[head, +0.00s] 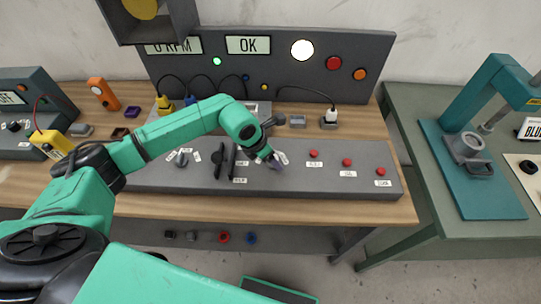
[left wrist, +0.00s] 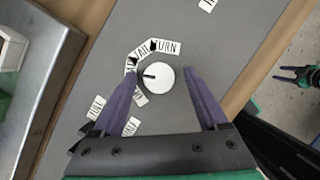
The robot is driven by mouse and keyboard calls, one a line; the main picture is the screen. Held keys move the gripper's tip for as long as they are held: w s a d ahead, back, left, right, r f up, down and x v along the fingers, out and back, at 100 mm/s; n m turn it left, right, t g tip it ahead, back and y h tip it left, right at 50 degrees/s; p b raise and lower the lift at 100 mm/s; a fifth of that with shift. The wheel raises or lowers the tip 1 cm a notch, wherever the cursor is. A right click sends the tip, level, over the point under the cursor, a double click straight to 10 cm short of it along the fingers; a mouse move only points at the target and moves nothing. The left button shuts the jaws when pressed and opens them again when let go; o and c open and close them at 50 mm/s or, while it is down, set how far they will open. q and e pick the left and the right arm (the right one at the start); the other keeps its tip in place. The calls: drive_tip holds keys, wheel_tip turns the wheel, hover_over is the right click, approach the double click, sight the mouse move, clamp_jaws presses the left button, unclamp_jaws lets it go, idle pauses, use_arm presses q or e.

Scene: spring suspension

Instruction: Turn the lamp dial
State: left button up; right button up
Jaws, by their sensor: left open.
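The lamp dial (left wrist: 164,84) is a round white knob with a short dark mark pointing left in the left wrist view. Small labels curve around its left side; I read TAIL and TURN, the others are partly hidden. My left gripper (left wrist: 160,76) is open, with one purple finger on each side of the dial; I cannot tell whether either finger touches it. In the head view my left gripper (head: 273,160) is over the middle of the grey console (head: 330,185) and hides the dial.
A dark lever (head: 225,160) and grey knob (head: 182,160) stand left of my left gripper, and several red buttons (head: 347,162) stand right. The back panel (head: 280,75) has lit lamps and an OK display (head: 248,45). A teal press (head: 470,145) is far right.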

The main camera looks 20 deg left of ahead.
use_arm(q)
drive_tip(key=c, duration=0.4)
drive_tip(key=shift+w, duration=0.1)
clamp_jaws()
drive_tip(key=shift+f+m+b, duration=0.25)
drive_tip(key=shift+m+b, duration=0.25)
drive_tip(key=shift+b, duration=0.4)
drive_tip(key=m+g+b, duration=0.1)
drive_tip(key=m+b, duration=0.1)
drive_tip(key=b, duration=0.1)
drive_tip(key=m+h+b, duration=0.1)
drive_tip(key=m+b, duration=0.2)
drive_tip(key=b, duration=0.1)
drive_tip(key=shift+w+a+g, duration=0.1)
drive_tip(key=shift+w+g, duration=0.05)
drive_tip(key=shift+g, duration=0.25)
drive_tip(key=shift+r+m+g+h+b, duration=0.2)
drive_tip(key=shift+m+g+h+b, duration=0.3)
drive_tip(key=shift+m+b, duration=0.9)
use_arm(e)
wheel_tip(320, 180, down, 12)
drive_tip(key=shift+r, duration=0.15)
drive_tip(key=shift+s+d, duration=0.1)
use_arm(q)
drive_tip(key=shift+r, duration=0.1)
drive_tip(key=shift+o, duration=2)
unclamp_jaws()
